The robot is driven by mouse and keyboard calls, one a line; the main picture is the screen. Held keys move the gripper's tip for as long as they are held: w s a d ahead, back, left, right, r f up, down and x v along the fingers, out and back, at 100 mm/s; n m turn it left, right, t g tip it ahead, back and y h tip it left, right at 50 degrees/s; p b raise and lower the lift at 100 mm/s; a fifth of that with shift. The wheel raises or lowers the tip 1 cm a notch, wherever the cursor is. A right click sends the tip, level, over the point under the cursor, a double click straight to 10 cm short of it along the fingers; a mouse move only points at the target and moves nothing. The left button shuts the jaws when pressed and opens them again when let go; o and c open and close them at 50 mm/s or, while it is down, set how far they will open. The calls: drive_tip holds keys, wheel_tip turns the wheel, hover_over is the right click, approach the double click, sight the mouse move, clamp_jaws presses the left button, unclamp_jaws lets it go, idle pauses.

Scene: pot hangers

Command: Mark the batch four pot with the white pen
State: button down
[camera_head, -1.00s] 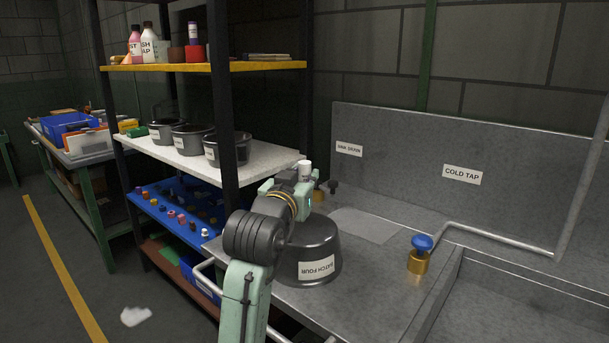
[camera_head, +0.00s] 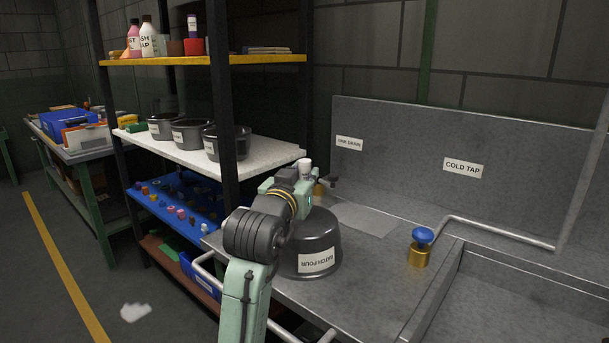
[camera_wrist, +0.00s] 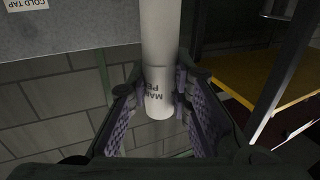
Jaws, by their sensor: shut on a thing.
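The batch four pot (camera_head: 312,236) is dark grey and stands upside down on the metal counter, its white label (camera_head: 317,260) facing me with the lettering inverted. My gripper (camera_head: 300,183) is above the pot's far upper side. In the wrist view my gripper (camera_wrist: 158,85) is shut on the white pen (camera_wrist: 160,35), whose printed lettering partly shows between the ridged fingers. The pen's white end also shows above the gripper in the head view (camera_head: 305,168). My arm hides part of the pot's left side, and I cannot tell whether the pen touches it.
A rack at the left holds several dark pots on its white shelf (camera_head: 270,158) and small coloured items on a blue tray (camera_head: 180,203). A rack post (camera_head: 218,100) stands close to my arm. A brass tap with a blue knob (camera_head: 421,240) stands right of the pot, beside a sink (camera_head: 500,300).

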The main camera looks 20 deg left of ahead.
sight(304, 161)
drive_tip(key=shift+f+b, duration=0.3)
drive_tip(key=shift+f, duration=0.2)
idle(0.3)
idle(0.5)
drive_tip(key=shift+r+p, duration=2.6)
drive_tip(key=shift+r, duration=0.5)
drive_tip(key=shift+f, duration=0.1)
